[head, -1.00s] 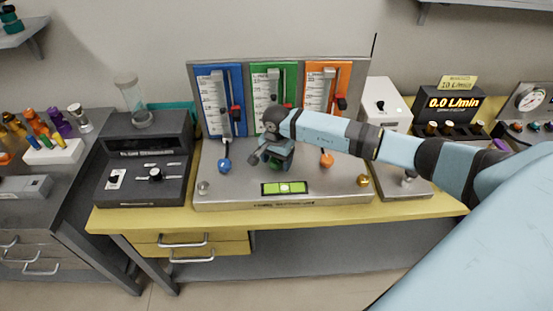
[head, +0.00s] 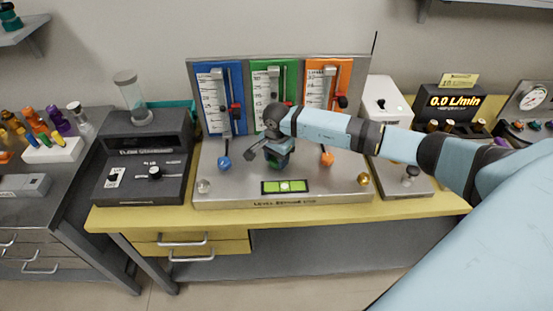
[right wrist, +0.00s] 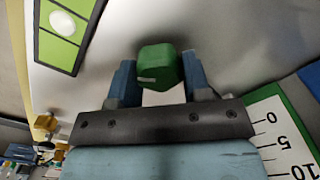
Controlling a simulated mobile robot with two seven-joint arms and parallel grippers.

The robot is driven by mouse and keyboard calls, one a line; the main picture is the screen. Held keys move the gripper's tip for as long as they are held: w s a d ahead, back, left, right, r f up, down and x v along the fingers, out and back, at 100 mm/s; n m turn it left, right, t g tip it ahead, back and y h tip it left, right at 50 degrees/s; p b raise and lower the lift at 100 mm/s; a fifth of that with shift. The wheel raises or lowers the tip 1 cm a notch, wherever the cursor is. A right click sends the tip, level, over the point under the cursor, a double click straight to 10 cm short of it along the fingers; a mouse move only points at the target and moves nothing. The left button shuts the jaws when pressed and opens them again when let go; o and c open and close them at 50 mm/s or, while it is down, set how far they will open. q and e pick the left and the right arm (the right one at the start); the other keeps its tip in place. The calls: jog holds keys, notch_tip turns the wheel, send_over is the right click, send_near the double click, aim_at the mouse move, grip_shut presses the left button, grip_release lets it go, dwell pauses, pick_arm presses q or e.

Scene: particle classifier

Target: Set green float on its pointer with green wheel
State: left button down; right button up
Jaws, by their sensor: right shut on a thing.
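The green flowmeter panel (head: 262,85) stands between the blue and orange panels, with a white scale and a clear tube. A red pointer (head: 283,101) shows at its right side. The float is too small to tell apart, and my right arm hides the panel's lower part. The green wheel (right wrist: 158,66) sits between the blue fingers of my right gripper (right wrist: 160,80), which is shut on it. In the head view my right gripper (head: 277,158) is at the wheel, below the green panel and above the steel base. My left gripper is not in view.
The blue panel (head: 208,125) with a blue knob (head: 224,163) stands left, the orange panel (head: 315,70) with an orange knob (head: 327,159) right. A green bubble level (head: 270,187) lies in front on the base. A display (head: 453,102) reads 0.0 L/min.

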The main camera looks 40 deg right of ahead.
jog(key=m, duration=0.2)
jog(key=shift+d+f+m+b, duration=0.1)
jog(key=shift+m+b, duration=0.3)
jog(key=m+b, duration=0.1)
jog(key=m, duration=0.2)
jog(key=shift+s+m, duration=0.1)
jog(key=shift+m, duration=0.2)
jog(key=m, duration=0.3)
jog(key=shift+m, duration=1.3)
jog(key=o, duration=0.9)
jog(key=shift+s, duration=0.1)
jog(key=shift+r, duration=0.2)
